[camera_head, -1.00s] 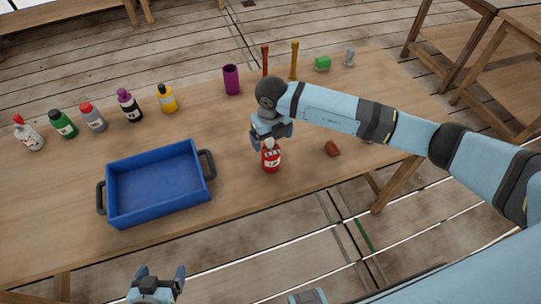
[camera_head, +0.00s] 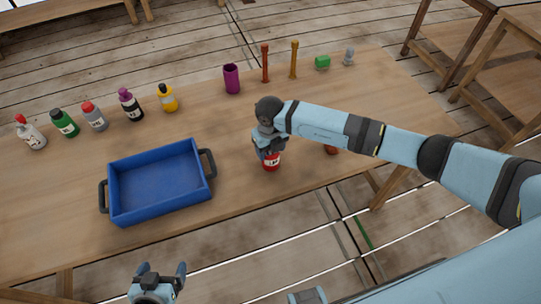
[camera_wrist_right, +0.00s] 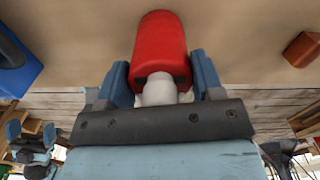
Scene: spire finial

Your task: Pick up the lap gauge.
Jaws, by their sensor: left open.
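No object in view is clearly recognisable as the lap gauge. My right gripper (camera_head: 268,152) points down over a red bottle (camera_head: 271,165) with a pale label near the table's front edge. In the right wrist view its two fingers (camera_wrist_right: 160,65) stand on either side of the bottle's white top, below the red body (camera_wrist_right: 160,40). Whether they press on it is unclear. My left gripper (camera_head: 162,271) is open and empty, in front of the table's near edge. A reddish-brown block (camera_head: 331,150) lies right of the bottle, partly hidden by my right arm.
A blue tray (camera_head: 112,190) with dark handles stands left of the bottle, empty. Several bottles (camera_head: 95,117) line the back left. A purple cup (camera_head: 231,79), two upright rods (camera_head: 294,60), a green block (camera_head: 322,62) and a small grey item (camera_head: 348,57) stand along the back edge.

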